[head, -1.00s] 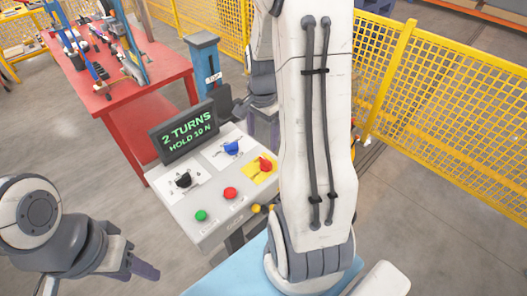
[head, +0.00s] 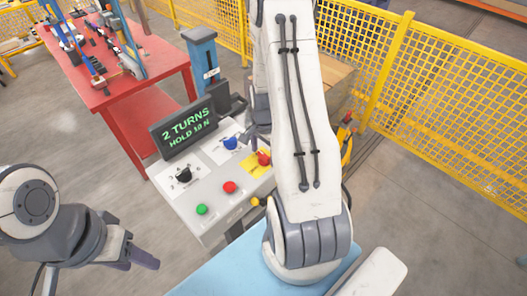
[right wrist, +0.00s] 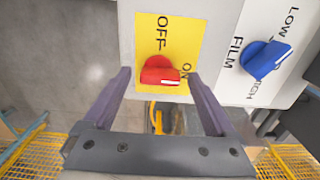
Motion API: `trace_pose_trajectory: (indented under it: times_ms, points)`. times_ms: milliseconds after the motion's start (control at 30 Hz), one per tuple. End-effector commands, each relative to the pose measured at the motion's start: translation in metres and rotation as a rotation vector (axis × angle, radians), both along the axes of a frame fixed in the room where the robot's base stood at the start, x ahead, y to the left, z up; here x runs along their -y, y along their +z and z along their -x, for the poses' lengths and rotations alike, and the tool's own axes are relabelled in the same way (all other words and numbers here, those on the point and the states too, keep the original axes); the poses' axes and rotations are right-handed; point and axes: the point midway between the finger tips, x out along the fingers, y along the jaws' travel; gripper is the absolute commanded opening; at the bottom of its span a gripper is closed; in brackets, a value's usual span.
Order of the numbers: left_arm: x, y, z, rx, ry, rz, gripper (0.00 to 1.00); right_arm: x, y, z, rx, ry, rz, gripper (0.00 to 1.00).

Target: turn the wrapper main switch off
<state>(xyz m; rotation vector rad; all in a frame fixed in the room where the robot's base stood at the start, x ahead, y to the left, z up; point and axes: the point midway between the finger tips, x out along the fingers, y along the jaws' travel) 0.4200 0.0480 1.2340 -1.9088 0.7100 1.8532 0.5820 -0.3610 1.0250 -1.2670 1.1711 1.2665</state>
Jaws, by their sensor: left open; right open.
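The wrapper main switch is a red knob (head: 263,158) on a yellow plate at the right end of the grey control panel. The right wrist view shows the red knob (right wrist: 156,71) with its white mark toward the ON label; OFF is printed on the other side of the yellow plate (right wrist: 180,30). My right gripper (right wrist: 160,80) is open, its two fingers on either side of the knob, with no clear contact. In the head view my right arm hides part of that gripper. My left gripper (head: 143,260) is open and empty, low at the left, away from the panel.
The panel also has a blue knob (head: 230,143), a black knob (head: 184,174), a red button (head: 229,187) and a green button (head: 202,209). A display (head: 183,127) reads "2 TURNS HOLD 10 N". A red table (head: 130,70) and yellow fencing (head: 455,110) stand beyond.

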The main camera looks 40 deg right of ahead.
Motion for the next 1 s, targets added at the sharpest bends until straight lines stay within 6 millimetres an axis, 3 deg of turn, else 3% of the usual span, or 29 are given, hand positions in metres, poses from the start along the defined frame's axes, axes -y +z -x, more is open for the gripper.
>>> trace_pose_trajectory:
  times_ms: [133, 300, 367, 667, 1000]
  points:
    - [0.0000, -0.0002, 0.0000, 0.000, 0.000, 0.000, 0.50, 0.0001, 0.0001, -0.0001, 0.000, 0.000, 0.000, 0.91]
    - [0.0000, -0.0002, 0.0000, 0.000, 0.000, 0.000, 0.50, 0.0001, 0.0003, -0.0001, 0.000, 0.000, 0.000, 0.26]
    - [0.0000, -0.0002, 0.0000, 0.000, 0.000, 0.000, 0.50, 0.0001, 0.0004, -0.0001, 0.000, 0.000, 0.000, 0.05]
    - [0.0000, -0.0013, 0.0000, 0.000, 0.000, 0.000, 0.50, 0.0000, 0.0003, -0.0002, 0.000, 0.035, 0.000, 0.06]
    - [0.0000, -0.0068, 0.0000, 0.000, 0.001, 0.000, 0.50, -0.0005, 0.0001, -0.0002, 0.000, 0.252, 0.000, 0.06]
